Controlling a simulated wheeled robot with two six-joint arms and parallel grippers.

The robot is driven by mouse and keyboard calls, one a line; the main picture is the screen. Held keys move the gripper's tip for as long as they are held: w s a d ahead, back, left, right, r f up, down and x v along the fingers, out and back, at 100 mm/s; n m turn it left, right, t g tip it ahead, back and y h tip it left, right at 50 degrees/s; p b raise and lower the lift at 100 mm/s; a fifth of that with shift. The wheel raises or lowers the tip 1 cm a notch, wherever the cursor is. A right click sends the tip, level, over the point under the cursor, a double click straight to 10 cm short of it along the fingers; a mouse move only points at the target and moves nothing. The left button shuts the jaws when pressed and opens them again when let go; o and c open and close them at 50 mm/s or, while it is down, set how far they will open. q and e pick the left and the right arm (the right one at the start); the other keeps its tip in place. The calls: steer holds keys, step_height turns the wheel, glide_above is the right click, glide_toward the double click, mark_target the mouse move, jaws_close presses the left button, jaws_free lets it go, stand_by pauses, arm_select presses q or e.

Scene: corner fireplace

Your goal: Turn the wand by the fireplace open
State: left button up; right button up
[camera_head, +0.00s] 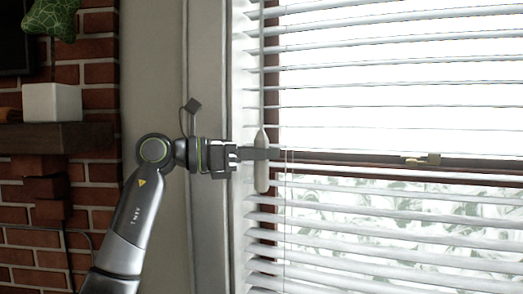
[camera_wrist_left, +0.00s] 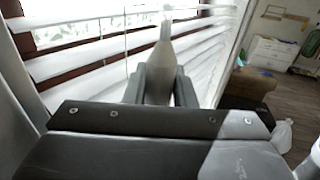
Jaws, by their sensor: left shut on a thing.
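The wand (camera_head: 262,178) is a pale, slim handle hanging upright at the left side of the window blind, below a thin rod. My left gripper (camera_head: 262,154) reaches in from the left in the head view and is shut on the wand's handle. In the left wrist view the wand (camera_wrist_left: 161,70) stands between the two dark fingers of my left gripper (camera_wrist_left: 160,90), which press on both its sides. The blind's white slats (camera_head: 390,110) are tilted with gaps, and bright light shows between them. My right gripper is in neither view.
A brick fireplace wall (camera_head: 85,190) with a dark mantel (camera_head: 60,136) stands at the left. A white box (camera_head: 52,103) sits on the mantel. The slats lie close behind my left gripper. In the left wrist view a white dresser (camera_wrist_left: 273,53) stands far off at the right.

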arm_select(q)
steer(key=o, duration=0.9)
steer(key=b+v, duration=0.5)
steer(key=v, duration=1.2)
steer(key=shift+a+b, duration=0.25)
steer(key=shift+b, duration=0.15)
steer(key=shift+f, duration=0.1)
